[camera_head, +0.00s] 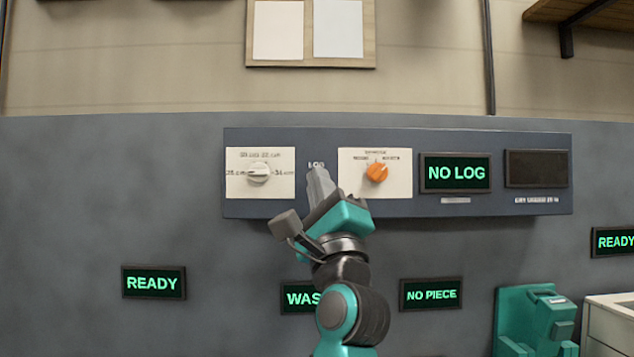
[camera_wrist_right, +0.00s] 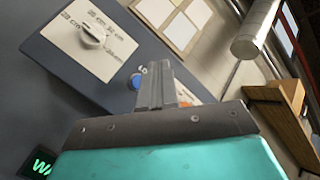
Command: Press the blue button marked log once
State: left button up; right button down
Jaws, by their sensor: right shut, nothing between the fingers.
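The blue button (camera_wrist_right: 136,81) shows in the right wrist view on the dark panel, partly covered by my right gripper's fingers. In the head view my gripper hides the button, and only the "LOG" label (camera_head: 316,164) above it shows. My right gripper (camera_head: 318,174) is shut and empty, its fingertips just in front of the panel below that label. In the right wrist view its fingers (camera_wrist_right: 158,72) are together beside the button. I cannot tell whether they touch it. My left gripper is not in view.
The panel (camera_head: 400,207) also carries a white knob (camera_head: 258,172) on the left, an orange knob (camera_head: 377,172) just right of my gripper, a "NO LOG" display (camera_head: 456,173) and a dark display (camera_head: 536,168). A "READY" display (camera_head: 153,283) is below left.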

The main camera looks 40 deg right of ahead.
jog(key=w+d, duration=0.4)
jog(key=shift+w, duration=0.3)
jog(key=shift+a, duration=0.1)
dwell(1.3)
jog(key=shift+w, duration=0.1)
dwell(0.5)
jog(key=shift+w+d, duration=0.2)
jog(key=shift+d, duration=0.1)
jog(key=shift+w+d, duration=0.25)
jog(key=shift+w, duration=0.05)
dwell(0.6)
jog(key=shift+s+a, duration=0.5)
jog(key=shift+s, duration=0.1)
